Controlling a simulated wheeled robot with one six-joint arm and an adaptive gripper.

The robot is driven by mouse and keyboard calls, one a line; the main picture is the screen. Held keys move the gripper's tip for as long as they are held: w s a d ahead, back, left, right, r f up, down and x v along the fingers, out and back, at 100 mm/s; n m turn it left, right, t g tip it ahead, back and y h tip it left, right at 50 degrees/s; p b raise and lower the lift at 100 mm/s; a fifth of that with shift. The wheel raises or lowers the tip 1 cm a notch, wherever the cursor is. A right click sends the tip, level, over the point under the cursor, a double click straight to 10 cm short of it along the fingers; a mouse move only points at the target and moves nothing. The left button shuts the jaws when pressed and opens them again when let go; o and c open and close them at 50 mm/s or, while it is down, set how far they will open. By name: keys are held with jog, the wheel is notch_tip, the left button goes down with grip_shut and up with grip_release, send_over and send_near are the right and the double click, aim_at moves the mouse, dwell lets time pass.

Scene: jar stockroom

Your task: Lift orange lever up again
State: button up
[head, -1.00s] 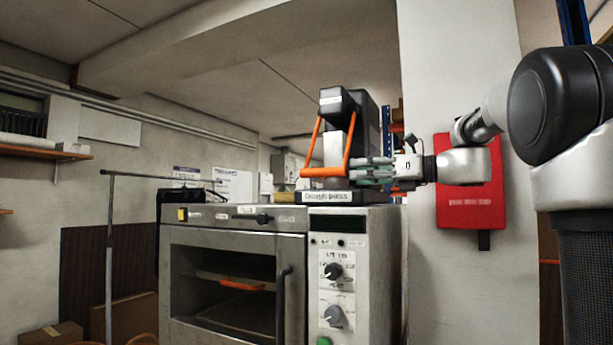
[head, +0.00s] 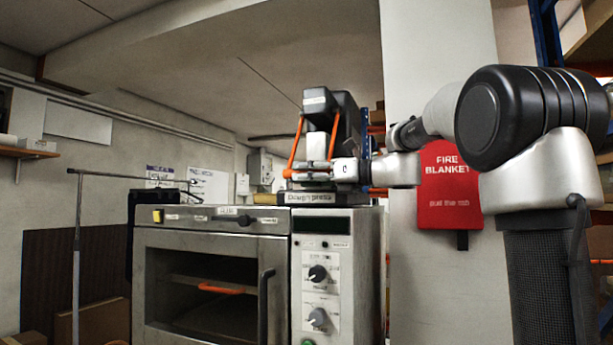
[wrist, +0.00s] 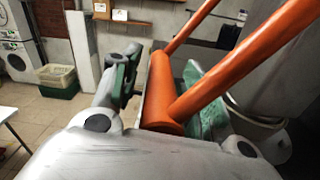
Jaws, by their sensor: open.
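The orange lever (head: 294,150) is a U-shaped handle on the dough press (head: 343,121), a black and grey machine on top of the oven. Its two arms slope down to a low crossbar. In the wrist view the lever's crossbar (wrist: 160,90) lies between the two fingers of my gripper (wrist: 160,88), with green pads on either side. My gripper (head: 305,172) is open around the bar, at the front of the press. In the head view the gripper partly hides the crossbar. I cannot tell whether a pad touches the bar.
The oven (head: 213,226) stands below the press, with a dark door handle and a control panel. A red fire blanket case (head: 449,195) hangs on the pillar behind my arm. A metal stand (head: 76,255) is at the left.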

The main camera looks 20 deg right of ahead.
grip_shut()
jog(key=shift+a, duration=0.1)
